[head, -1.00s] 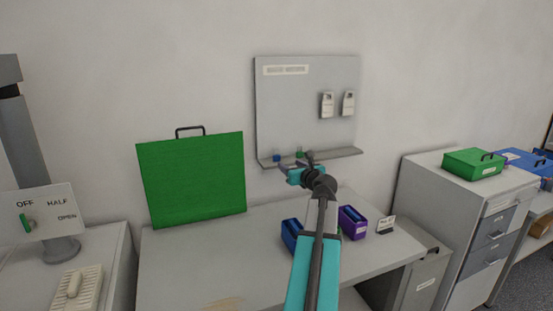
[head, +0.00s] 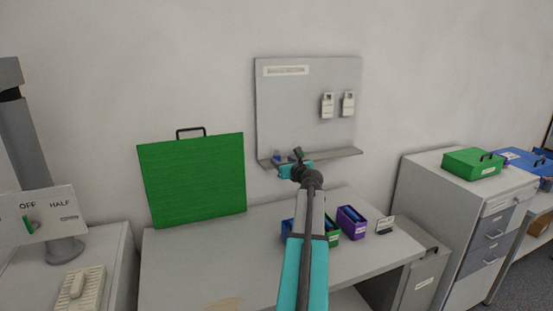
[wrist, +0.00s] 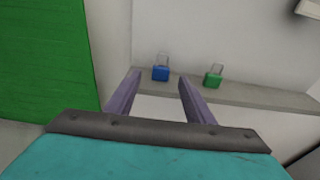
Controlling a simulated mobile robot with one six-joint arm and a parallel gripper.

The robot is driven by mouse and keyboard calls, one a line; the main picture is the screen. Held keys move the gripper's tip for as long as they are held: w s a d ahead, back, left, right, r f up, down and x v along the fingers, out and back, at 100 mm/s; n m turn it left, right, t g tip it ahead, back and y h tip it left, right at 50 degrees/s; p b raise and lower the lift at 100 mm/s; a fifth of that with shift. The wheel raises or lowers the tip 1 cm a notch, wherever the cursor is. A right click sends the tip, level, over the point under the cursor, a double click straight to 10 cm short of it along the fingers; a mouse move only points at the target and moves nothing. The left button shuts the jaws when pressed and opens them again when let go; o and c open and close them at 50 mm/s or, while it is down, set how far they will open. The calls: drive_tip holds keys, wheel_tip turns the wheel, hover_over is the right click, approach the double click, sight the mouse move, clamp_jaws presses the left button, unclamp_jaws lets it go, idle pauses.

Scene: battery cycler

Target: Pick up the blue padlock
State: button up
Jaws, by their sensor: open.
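The blue padlock (wrist: 160,73) stands upright with its grey shackle on top, on the narrow grey ledge (wrist: 245,97) in the wrist view. It shows between my fingertips in the picture, beyond them and apart from them. A green padlock (wrist: 213,79) stands on the same ledge to its right, outside the right finger. My gripper (wrist: 159,80) is open and empty, its two purple fingers pointing toward the ledge. In the head view my gripper (head: 281,163) is in front of the ledge below the grey wall board, and largely hides the padlocks.
A large green case (head: 193,180) stands upright on the table (head: 215,260) left of the board (head: 300,100). Blue and purple bins (head: 351,222) stand on the table beneath my arm. The table's middle left is clear.

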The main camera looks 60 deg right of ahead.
sight(277, 156)
drive_tip(key=shift+w+d, duration=0.1)
drive_tip(key=shift+p+x, duration=0.6)
drive_tip(key=shift+x, duration=0.35)
drive_tip(key=shift+p+x, duration=0.5)
drive_tip(key=shift+x, duration=1.05)
drive_tip(key=c, duration=1.2)
drive_tip(key=shift+o, duration=0.2)
drive_tip(key=shift+r, duration=0.1)
drive_tip(key=shift+r+b, duration=0.55)
drive_tip(key=shift+r, duration=0.85)
drive_tip(key=shift+s+a+r, duration=0.2)
drive_tip(key=s+a+b, duration=0.1)
drive_tip(key=s+a, duration=0.2)
drive_tip(key=a, duration=0.3)
drive_tip(key=s+a+r+b, duration=0.1)
drive_tip(key=s+a+b, duration=0.1)
drive_tip(key=s+a, duration=0.2)
drive_tip(key=a, duration=0.3)
drive_tip(key=shift+s+a+r, duration=0.2)
drive_tip(key=shift+a+r, duration=0.05)
drive_tip(key=shift+a, duration=0.05)
